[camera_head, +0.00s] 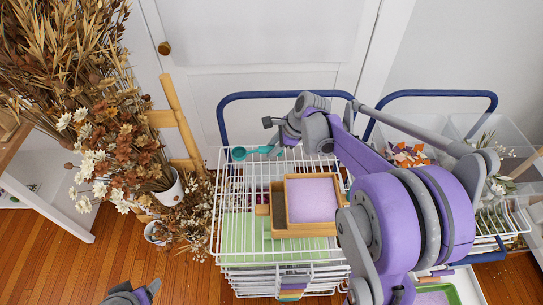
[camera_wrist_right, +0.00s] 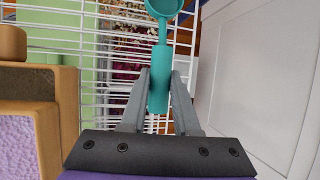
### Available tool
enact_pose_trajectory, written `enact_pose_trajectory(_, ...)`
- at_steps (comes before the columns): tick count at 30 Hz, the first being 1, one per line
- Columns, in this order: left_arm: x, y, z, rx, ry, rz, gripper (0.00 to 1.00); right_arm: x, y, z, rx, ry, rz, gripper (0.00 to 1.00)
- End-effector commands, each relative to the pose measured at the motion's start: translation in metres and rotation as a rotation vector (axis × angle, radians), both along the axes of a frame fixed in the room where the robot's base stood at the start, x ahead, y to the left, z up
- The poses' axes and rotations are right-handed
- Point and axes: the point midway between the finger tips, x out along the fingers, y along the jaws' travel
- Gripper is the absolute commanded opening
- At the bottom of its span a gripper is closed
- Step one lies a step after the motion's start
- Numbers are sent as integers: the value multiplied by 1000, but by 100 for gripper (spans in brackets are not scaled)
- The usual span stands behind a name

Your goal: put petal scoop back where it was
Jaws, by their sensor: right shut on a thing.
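The teal petal scoop (camera_head: 252,152) is held above the back of the white wire cart in the head view, with its bowl toward the left. My right gripper (camera_head: 278,146) is shut on its handle. In the right wrist view the scoop's handle (camera_wrist_right: 160,82) sits between the grey fingers of the right gripper (camera_wrist_right: 158,100), and the bowl is partly cut off at the top edge. A grey and purple part of my left arm shows at the bottom left of the head view; its jaws cannot be made out.
A wooden box with a lilac filling (camera_head: 312,200) stands on the wire cart (camera_head: 228,180), near a green sheet (camera_head: 240,236). Dried flowers (camera_head: 110,140) stand at the left. Clear bins (camera_head: 460,128) are at the right. A white door (camera_head: 260,50) is behind.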

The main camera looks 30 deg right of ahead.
Motion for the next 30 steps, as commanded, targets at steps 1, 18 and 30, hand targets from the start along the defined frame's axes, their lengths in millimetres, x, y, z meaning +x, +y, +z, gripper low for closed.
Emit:
enact_pose_trajectory(1,0,0,-1,0,0,0,72,0,0,-6,0,0,0,0)
enact_pose_trajectory(18,-1,0,-4,0,3,0,72,0,0,-39,0,0,0,0)
enact_pose_trajectory(30,-2,0,-5,0,3,0,72,0,0,-40,0,1,0,59)
